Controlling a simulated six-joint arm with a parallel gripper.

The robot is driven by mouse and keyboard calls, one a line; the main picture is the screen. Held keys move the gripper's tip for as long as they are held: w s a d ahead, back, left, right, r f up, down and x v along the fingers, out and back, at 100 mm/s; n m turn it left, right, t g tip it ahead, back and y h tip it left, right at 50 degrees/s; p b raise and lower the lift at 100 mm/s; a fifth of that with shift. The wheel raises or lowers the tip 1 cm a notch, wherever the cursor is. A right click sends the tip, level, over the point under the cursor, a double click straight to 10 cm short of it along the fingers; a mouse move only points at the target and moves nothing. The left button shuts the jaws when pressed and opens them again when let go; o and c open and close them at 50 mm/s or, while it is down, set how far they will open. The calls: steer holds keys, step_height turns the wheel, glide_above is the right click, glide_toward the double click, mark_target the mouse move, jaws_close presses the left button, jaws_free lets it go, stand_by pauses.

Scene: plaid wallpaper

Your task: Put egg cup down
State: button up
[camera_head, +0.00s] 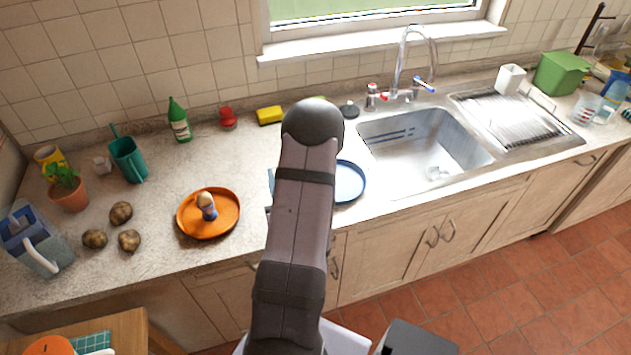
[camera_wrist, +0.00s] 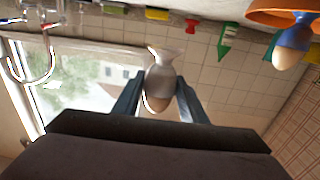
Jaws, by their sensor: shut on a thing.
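A grey egg cup (camera_wrist: 163,72) with a brown egg in it (camera_wrist: 158,103) is between the two fingers of my gripper (camera_wrist: 158,88) in the wrist view, where the picture is upside down. My gripper is shut on this egg cup. In the head view my own arm hides the gripper and the held cup. A second egg cup, blue with a pale brown egg, (camera_head: 208,207) stands on an orange plate (camera_head: 189,225) on the counter. It also shows at the top right of the wrist view (camera_wrist: 293,38).
A blue plate (camera_head: 349,183) lies partly behind my arm, left of the sink (camera_head: 425,145). Bare counter (camera_head: 165,180) surrounds the orange plate.

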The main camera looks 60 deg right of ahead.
steer(key=s+d+r+m+g+h+b, duration=0.25)
steer(key=s+d+r+b, duration=0.25)
steer(key=s+d+b, duration=0.45)
steer(key=n+t+y+p, duration=0.3)
glide_above(351, 179)
steer(key=w+a, duration=0.3)
steer(key=shift+w+a+f, duration=0.1)
steer(key=shift+f, duration=3.25)
steer(key=shift+w+a+f, duration=0.1)
steer(key=shift+f, duration=3.25)
steer(key=shift+f, duration=0.2)
steer(key=o, duration=1.1)
steer(key=shift+c, duration=0.2)
